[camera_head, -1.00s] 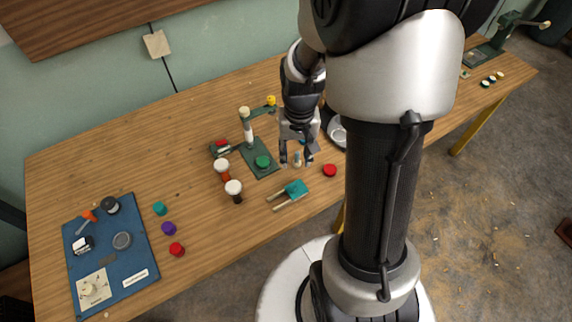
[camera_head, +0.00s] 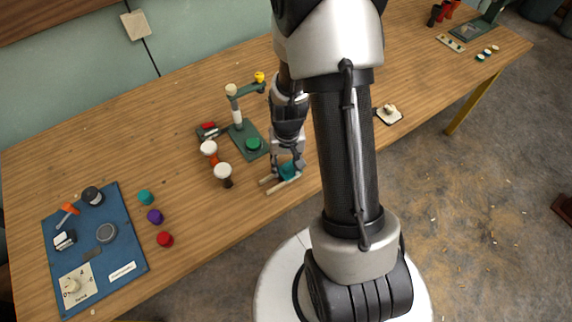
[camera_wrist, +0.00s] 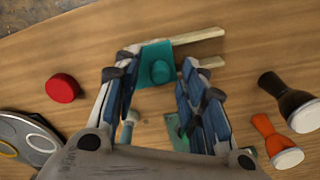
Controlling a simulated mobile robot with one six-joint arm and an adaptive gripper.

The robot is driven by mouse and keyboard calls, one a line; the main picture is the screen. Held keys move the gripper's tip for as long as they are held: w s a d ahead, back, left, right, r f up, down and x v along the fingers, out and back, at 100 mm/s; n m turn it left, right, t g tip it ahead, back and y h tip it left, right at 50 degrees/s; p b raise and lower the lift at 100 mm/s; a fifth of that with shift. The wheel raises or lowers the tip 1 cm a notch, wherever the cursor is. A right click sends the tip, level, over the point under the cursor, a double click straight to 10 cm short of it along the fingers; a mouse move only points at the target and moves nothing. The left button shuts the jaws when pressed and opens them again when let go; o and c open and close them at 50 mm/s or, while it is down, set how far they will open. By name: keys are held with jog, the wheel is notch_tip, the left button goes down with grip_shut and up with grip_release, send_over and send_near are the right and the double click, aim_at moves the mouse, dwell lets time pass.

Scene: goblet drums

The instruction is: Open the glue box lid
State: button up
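The teal piece with a round knob (camera_wrist: 160,70), which looks like the glue box lid, lies at the table's front edge beside two pale wooden strips (camera_wrist: 198,36). In the head view the teal piece (camera_head: 289,171) is partly covered by my gripper (camera_head: 287,163). In the wrist view my gripper (camera_wrist: 160,62) is open, with its fingers on either side of the teal piece and its knob. I cannot tell whether the fingers touch it. The inside of any box is not visible.
Two small goblet drums, one orange (camera_wrist: 265,130) and one dark (camera_wrist: 285,95), stand right of the gripper in the wrist view. A red disc (camera_wrist: 62,88) lies to its left. A green stand (camera_head: 246,135) is behind the gripper. A blue board (camera_head: 95,245) lies far left.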

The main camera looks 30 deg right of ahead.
jog(key=shift+c, duration=0.5)
grip_shut()
